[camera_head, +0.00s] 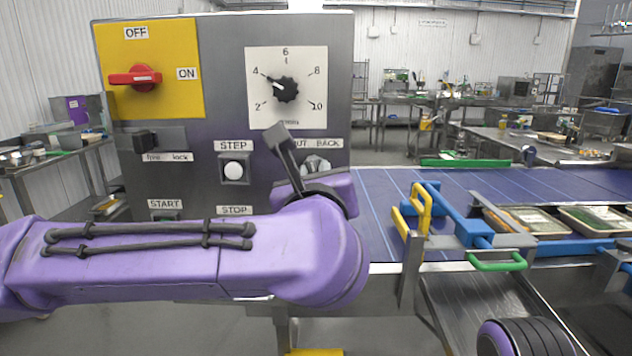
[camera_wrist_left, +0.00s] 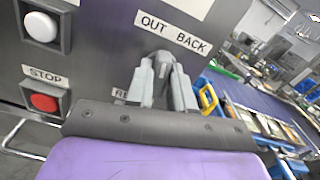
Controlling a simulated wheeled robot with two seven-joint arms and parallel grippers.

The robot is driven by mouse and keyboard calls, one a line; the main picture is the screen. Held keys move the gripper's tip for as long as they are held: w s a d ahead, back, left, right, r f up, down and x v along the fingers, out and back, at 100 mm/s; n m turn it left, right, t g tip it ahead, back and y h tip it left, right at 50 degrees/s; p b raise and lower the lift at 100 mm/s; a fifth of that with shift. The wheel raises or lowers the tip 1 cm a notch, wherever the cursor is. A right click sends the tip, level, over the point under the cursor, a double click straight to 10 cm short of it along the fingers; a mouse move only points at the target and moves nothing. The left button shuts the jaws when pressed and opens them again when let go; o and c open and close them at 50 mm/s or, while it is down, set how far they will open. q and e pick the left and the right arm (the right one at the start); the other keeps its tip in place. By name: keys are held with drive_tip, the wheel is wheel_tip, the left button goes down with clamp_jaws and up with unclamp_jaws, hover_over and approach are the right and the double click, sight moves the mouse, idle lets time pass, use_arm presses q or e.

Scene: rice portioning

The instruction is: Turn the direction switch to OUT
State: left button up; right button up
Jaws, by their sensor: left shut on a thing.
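The direction switch is a grey knob (camera_wrist_left: 162,64) under the OUT BACK label (camera_wrist_left: 173,34) on the steel control panel. In the left wrist view it sits between the two grey fingers of my left gripper (camera_wrist_left: 164,82), which is shut on it. The fingers cover much of the knob, so I cannot tell exactly which way it points. In the head view my purple left arm reaches across the lower panel, and the OUT BACK label (camera_head: 325,143) is partly hidden by a dark part of my gripper. My right gripper is not in view; only part of my right arm shows at bottom right.
The panel also has a red power switch (camera_head: 136,77) on a yellow plate, a numbered speed dial (camera_head: 286,90), and a white STEP button (camera_head: 234,170). A red STOP button (camera_wrist_left: 43,103) is left of my fingers. A blue conveyor (camera_head: 480,184) with a yellow bracket (camera_head: 411,212) lies right.

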use_arm(q)
drive_tip(key=n+b, duration=0.3)
drive_tip(key=b, duration=0.1)
idle(0.6)
